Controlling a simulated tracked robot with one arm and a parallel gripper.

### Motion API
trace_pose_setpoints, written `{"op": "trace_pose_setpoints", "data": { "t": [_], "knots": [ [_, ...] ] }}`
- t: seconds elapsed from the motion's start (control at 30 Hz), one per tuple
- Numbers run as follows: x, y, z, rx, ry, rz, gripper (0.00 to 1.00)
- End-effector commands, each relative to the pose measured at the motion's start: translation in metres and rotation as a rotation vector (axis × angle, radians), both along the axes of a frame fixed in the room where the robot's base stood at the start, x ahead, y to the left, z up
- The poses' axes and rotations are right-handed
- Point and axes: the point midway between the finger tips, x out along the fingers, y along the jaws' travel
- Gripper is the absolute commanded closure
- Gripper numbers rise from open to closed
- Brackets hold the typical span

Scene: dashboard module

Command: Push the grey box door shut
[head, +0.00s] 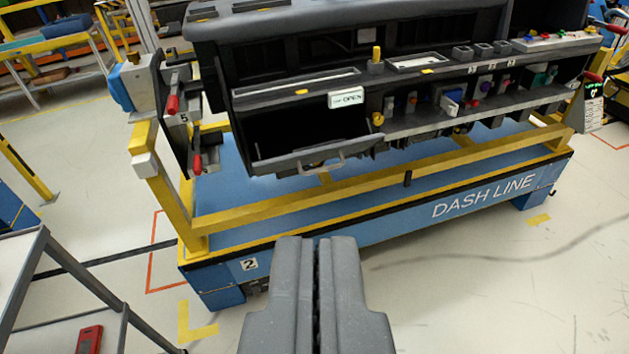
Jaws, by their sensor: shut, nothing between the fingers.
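The grey box door (305,157) hangs open at the lower left of the dark dashboard module, tilted out and down. A light grey handle (322,167) runs along its outer edge. The dark box opening (285,122) shows above and behind the door. A small "OPEN" label (346,98) sits at the upper right of the opening. My gripper (317,243) is at the bottom middle of the head view, pointing toward the module. Its two grey fingers are together with nothing between them. It appears below the door in the picture and apart from it.
A yellow frame rail (330,196) on a blue base (390,220) marked "DASH LINE" runs below the door. Red-handled clamps (172,105) stand left of the opening. A grey cart (25,270) with a red device (89,340) is at lower left. Floor at right is clear.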

Motion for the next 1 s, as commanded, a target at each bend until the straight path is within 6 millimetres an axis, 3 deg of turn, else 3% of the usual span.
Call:
{"op": "trace_pose_setpoints", "data": {
  "t": [0.13, 0.37, 0.5, 0.77, 1.0],
  "knots": [
    [0.041, 0.037, -0.009, 0.213, 0.057, 0.045, 1.0],
    [0.122, 0.062, -0.035, 0.692, 0.192, 0.079, 1.0],
    [0.17, 0.072, -0.061, 0.983, 0.292, 0.055, 1.0],
    [0.253, 0.077, -0.119, 1.502, 0.466, -0.069, 1.0],
    [0.319, 0.064, -0.195, 1.952, 0.581, -0.279, 1.0]
  ]
}}
